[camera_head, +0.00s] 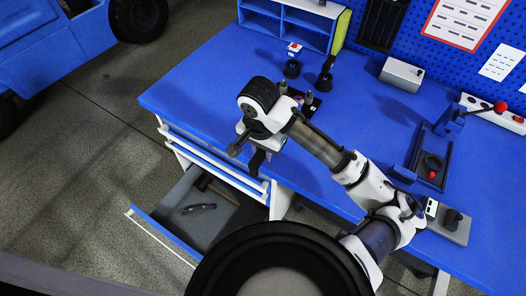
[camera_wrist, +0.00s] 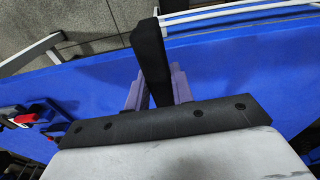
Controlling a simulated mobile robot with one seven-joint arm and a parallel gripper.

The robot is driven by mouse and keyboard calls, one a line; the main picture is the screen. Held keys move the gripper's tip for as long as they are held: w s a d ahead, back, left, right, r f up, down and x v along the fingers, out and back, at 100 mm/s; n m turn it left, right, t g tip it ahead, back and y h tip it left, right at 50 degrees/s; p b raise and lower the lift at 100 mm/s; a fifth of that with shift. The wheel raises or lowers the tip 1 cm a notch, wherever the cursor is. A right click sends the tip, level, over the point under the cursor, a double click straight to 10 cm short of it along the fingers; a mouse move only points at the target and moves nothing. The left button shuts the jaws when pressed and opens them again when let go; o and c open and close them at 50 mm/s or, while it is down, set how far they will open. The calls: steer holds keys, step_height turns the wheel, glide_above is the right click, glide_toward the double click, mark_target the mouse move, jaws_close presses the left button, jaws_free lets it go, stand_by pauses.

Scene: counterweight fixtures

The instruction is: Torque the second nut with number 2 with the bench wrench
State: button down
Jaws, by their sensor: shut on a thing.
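My gripper (camera_head: 258,150) hangs over the front edge of the workbench, above the open drawer. In the wrist view its two lavender fingers (camera_wrist: 158,88) are shut on a black bar-like tool (camera_wrist: 150,50). Its working end is not clear, so I cannot confirm that it is the bench wrench. Two upright studs with dark fittings (camera_head: 309,98) stand on the bench just behind and right of my gripper, partly hidden by my arm. No number 2 can be read there. Two black round-based pieces stand farther back, one (camera_head: 292,68) left of the other (camera_head: 325,82).
The open drawer (camera_head: 165,235) holds a hammer (camera_head: 206,185) and a curved dark tool (camera_head: 197,209). A blue shelf (camera_head: 300,25) stands at the back. The bench's left part is clear.

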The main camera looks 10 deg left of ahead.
steer(key=shift+r, duration=1.35)
